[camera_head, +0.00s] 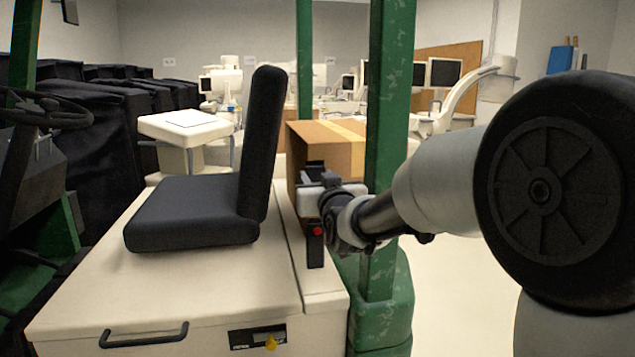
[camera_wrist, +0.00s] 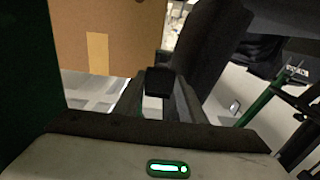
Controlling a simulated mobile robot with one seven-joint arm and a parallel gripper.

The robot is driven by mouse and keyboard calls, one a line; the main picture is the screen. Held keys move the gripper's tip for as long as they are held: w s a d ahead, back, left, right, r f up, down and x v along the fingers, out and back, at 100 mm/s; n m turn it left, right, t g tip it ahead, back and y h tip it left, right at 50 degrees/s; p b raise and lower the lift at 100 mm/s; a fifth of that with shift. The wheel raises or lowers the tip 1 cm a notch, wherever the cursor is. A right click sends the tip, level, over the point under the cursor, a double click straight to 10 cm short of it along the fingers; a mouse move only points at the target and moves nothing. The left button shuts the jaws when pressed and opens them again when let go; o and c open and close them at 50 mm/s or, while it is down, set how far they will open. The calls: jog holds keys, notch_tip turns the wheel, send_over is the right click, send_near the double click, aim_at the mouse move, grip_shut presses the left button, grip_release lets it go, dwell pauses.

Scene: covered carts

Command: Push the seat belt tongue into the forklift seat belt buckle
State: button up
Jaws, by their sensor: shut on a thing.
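The black seat belt buckle (camera_head: 315,254) with a red button stands upright on the right edge of the pale seat base, beside the seat. My gripper (camera_head: 308,188) is in front of the cardboard box, just above the buckle. It is shut on a small black block, which I take to be the seat belt tongue (camera_wrist: 159,82), between the fingers in the wrist view. The tongue's metal plate is not clear in either view. The tongue looks apart from the buckle, but the exact gap is hard to tell. I cannot make out the buckle in the wrist view.
The black seat (camera_head: 190,212) with its upright backrest (camera_head: 264,130) is left of my gripper. A green post (camera_head: 388,150) stands close on the right, beside my arm. A cardboard box (camera_head: 345,150) is behind. The steering wheel (camera_head: 45,112) is far left.

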jog(key=b, duration=0.5)
send_over(318, 229)
jog(key=shift+w+f, duration=0.1)
jog(key=shift+f, duration=2.55)
jog(key=shift+b, duration=0.9)
jog(key=shift+f, duration=2.2)
jog(key=o, duration=1.1)
jog(key=shift+o, duration=0.3)
jog(key=p+v, duration=0.1)
jog(key=v, duration=1.6)
jog(key=shift+s, duration=0.25)
jog(key=shift+r, duration=0.15)
